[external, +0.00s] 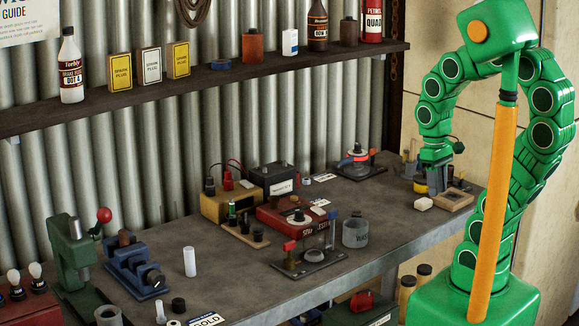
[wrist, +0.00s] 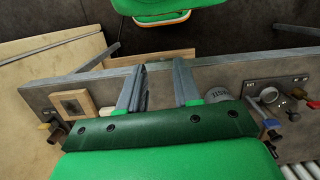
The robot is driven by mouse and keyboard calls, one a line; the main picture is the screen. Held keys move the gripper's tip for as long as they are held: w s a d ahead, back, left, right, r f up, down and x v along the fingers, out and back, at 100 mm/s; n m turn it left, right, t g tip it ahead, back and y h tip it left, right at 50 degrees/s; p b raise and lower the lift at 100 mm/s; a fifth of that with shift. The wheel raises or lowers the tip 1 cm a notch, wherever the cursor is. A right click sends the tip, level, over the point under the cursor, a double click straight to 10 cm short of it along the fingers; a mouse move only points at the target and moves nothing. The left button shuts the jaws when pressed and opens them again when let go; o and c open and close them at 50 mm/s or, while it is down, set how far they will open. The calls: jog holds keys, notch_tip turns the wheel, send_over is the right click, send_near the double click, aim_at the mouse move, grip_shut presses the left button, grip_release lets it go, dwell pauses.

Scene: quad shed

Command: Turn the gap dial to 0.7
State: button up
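The labels are too small to read, so I cannot tell which is the gap dial. My gripper (external: 437,183) points down over the right end of the bench, well apart from both. In the wrist view my gripper (wrist: 158,82) has its two grey fingers apart, with nothing seen held between them.
A wooden block (external: 455,201) with a square recess and a white block (external: 423,204) lie near my gripper. A grey cup (external: 355,234) and a metal plate with small levers (external: 310,262) stand in front of the red box. A shelf (external: 200,88) runs above the bench.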

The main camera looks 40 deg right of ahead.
jog(key=o, duration=0.3)
jog(key=w+a+r+n, duration=0.1)
jog(key=w+a+n, duration=0.2)
jog(key=w, duration=0.6)
jog(key=shift+w+n, duration=0.4)
jog(key=shift+n, duration=0.3)
jog(key=n+t, duration=0.2)
jog(key=n, duration=0.9)
send_over(300, 210)
jog(key=f, duration=0.4)
jog(key=shift+s+d+f, duration=0.15)
jog(key=shift+d+f, duration=0.05)
jog(key=shift+w+a+f, duration=0.15)
jog(key=shift+w+a, duration=0.05)
jog(key=shift+a, duration=0.05)
jog(key=shift+f, duration=3.85)
grip_shut()
